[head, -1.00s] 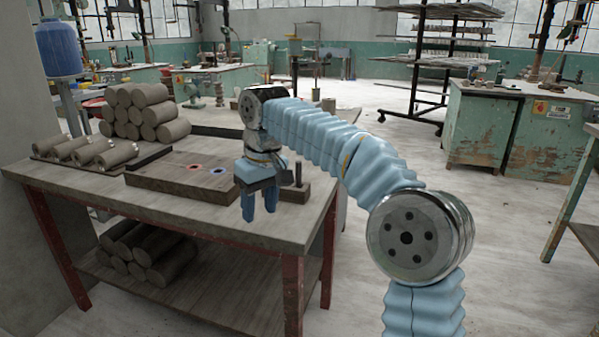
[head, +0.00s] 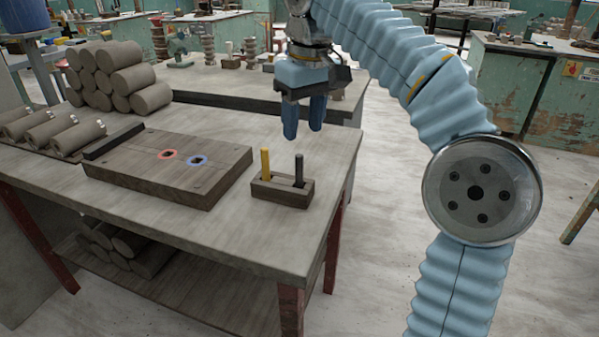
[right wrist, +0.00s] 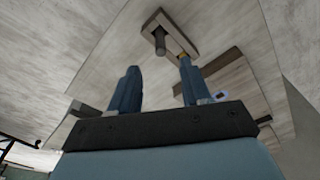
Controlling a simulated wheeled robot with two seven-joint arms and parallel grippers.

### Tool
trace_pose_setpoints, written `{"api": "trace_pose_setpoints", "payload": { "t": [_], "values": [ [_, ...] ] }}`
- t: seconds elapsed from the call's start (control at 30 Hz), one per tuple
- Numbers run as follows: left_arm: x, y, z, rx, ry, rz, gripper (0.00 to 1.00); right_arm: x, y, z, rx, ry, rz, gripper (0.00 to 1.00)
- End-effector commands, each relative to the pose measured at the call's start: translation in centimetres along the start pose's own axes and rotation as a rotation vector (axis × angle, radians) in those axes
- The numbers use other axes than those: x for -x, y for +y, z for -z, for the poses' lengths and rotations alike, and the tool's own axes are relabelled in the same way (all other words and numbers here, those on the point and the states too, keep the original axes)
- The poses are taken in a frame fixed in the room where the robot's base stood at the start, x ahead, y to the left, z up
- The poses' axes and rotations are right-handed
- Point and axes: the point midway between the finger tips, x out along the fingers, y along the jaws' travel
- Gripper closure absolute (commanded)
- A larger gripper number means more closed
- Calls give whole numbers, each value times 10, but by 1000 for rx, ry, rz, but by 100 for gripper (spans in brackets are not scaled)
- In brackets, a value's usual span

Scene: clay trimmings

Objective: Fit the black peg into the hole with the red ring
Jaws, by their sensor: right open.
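The black peg (head: 299,171) stands upright in the right hole of a small wooden holder (head: 291,198), beside a yellow peg (head: 265,162). The red ring (head: 168,154) surrounds a dark hole in the top of a flat wooden board (head: 130,170), left of the holder. My right gripper (head: 303,134) points down, open and empty, above the black peg's top in the picture and apart from it. In the right wrist view, the holder (right wrist: 182,32) shows beyond the spread fingers (right wrist: 158,78). My left gripper is out of view.
A blue ring (head: 197,160) marks a second hole beside the red one. A dark bar (head: 113,143) lies along the board's left edge. Clay rolls (head: 115,75) are stacked at the back left. The tabletop (head: 250,235) in front of the holder is clear.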

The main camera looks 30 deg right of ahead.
Motion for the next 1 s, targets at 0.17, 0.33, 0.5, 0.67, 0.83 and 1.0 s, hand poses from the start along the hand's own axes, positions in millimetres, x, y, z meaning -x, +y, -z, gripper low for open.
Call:
{"api": "trace_pose_setpoints", "payload": {
  "t": [0.17,0.33,0.5,0.67,0.83,1.0],
  "values": [
    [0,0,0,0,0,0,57,-37,1,-1,-1,-3,-1,53],
    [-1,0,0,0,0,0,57,-54,0,0,0,0,0,53],
    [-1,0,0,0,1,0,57,-74,0,0,-1,-3,0,53],
    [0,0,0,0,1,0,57,-99,0,0,0,-2,0,53],
    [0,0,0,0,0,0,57,-108,0,1,-1,0,0,53],
    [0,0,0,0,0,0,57,-108,0,1,0,1,0,56]
  ]
}}
